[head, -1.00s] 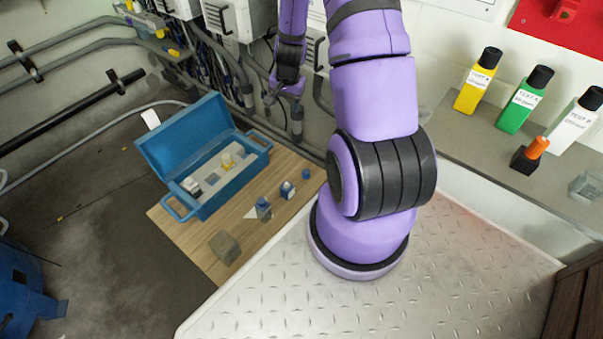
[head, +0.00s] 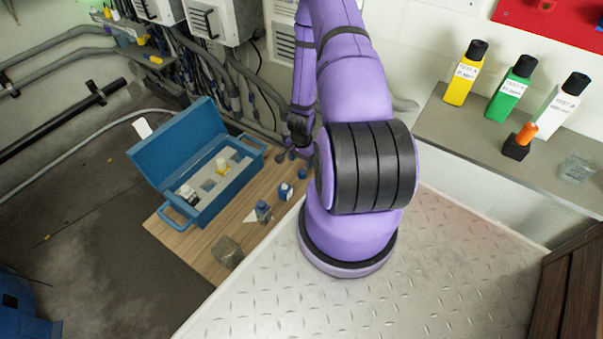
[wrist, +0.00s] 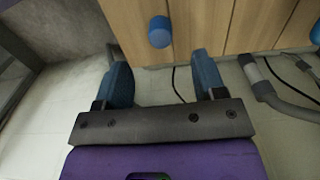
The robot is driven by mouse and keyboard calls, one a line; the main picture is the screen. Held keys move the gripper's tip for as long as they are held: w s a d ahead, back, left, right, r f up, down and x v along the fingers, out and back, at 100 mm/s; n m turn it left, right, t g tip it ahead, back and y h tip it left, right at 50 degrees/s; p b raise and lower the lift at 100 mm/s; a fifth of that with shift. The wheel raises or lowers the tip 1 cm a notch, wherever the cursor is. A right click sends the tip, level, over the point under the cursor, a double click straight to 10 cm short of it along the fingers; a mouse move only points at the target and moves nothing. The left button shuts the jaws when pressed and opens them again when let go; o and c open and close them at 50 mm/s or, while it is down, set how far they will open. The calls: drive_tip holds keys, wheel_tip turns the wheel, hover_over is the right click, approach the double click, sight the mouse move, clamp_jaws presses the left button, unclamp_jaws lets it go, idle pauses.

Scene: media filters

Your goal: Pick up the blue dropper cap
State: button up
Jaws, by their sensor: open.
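The blue dropper cap (head: 302,174) is a small blue cylinder near the right end of the wooden board (head: 205,252). In the wrist view the cap (wrist: 159,31) shows at the top, just beyond and between my fingertips, apart from both. My gripper (wrist: 163,72) has two blue fingers spread apart with nothing between them. In the head view my gripper (head: 286,156) is small, hanging just behind and left of the cap, partly beside my purple arm. Its exact height over the board cannot be told.
A small blue-and-white bottle (head: 286,192), a grey-blue bottle (head: 263,211) and a grey block (head: 228,253) stand on the board. An open blue toolbox (head: 212,205) is at left. Cables and pipes run behind. Several coloured bottles stand on the right shelf (head: 449,127).

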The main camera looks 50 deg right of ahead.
sight(302, 171)
drive_tip(key=shift+d+f, duration=0.15)
drive_tip(key=shift+f, duration=3.65)
drive_tip(key=shift+c, duration=0.5)
drive_tip(key=c, duration=0.9)
